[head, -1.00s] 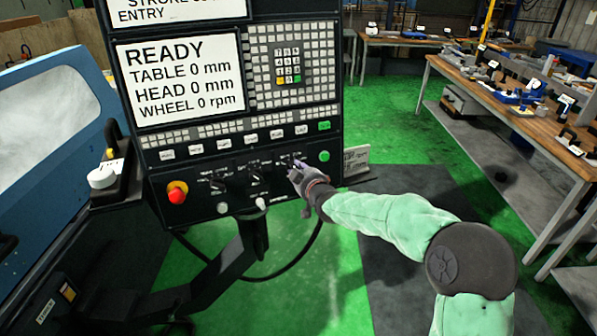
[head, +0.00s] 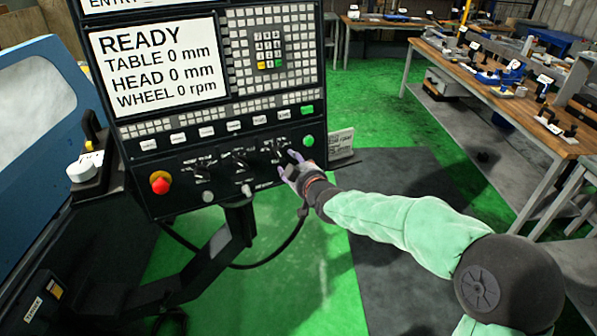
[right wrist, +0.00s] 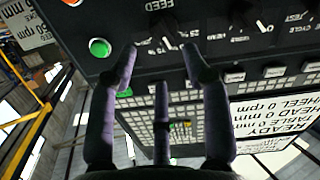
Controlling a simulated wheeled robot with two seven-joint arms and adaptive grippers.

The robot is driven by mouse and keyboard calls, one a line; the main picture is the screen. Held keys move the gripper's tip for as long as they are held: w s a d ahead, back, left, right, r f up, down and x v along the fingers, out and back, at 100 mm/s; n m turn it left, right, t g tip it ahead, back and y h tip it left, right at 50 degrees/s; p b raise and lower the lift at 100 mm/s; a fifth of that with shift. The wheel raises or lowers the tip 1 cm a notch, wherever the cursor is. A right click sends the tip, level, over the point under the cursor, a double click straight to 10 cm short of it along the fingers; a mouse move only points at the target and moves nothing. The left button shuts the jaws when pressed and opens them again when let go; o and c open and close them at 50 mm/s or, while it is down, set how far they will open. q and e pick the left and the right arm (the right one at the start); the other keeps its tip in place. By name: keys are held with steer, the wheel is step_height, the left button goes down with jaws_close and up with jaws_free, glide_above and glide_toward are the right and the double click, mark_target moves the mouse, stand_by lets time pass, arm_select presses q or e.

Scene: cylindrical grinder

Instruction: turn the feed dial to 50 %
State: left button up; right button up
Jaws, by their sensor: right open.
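The feed dial (right wrist: 166,28) is a dark knob under the "FEED" lettering in the right wrist view, which sees the panel upside down. In the head view the dial (head: 277,155) is the rightmost of the knobs on the control panel (head: 150,172), partly behind my fingers. My right gripper (head: 288,166) is open and empty, its fingers spread just in front of the dial. In the right wrist view the gripper (right wrist: 160,62) points at the dial; contact cannot be told. My left gripper is not in view.
A red stop button (head: 160,182) sits left on the panel, and a green button (head: 307,141) is close beside my right fingers. Other knobs (head: 241,159) are left of the dial. A workbench (head: 480,85) stands at the right. Green floor is clear between.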

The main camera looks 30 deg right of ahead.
steer(key=shift+v, duration=2.3)
steer(key=s+a+f+m+g+y, duration=0.15)
steer(key=a+f+g, duration=0.4)
steer(key=f, duration=1.05)
steer(key=s+a+f+m+g+y, duration=0.1)
steer(key=a+f+g+y, duration=0.15)
steer(key=a+f, duration=0.95)
steer(key=s+a+f+m+g+y, duration=0.1)
steer(key=s+a+f+g, duration=0.2)
steer(key=s+f, duration=0.7)
steer(key=s+a+f+m+g+y, duration=0.1)
steer(key=s+a+f+g, duration=0.2)
steer(key=s+a+f, duration=0.4)
steer(key=s+f, duration=0.3)
steer(key=f, duration=0.1)
steer(key=shift+s+f+g+y, duration=0.2)
steer(key=shift+s+g+y, duration=0.1)
steer(key=shift+g, duration=0.1)
steer(key=shift+d, duration=0.1)
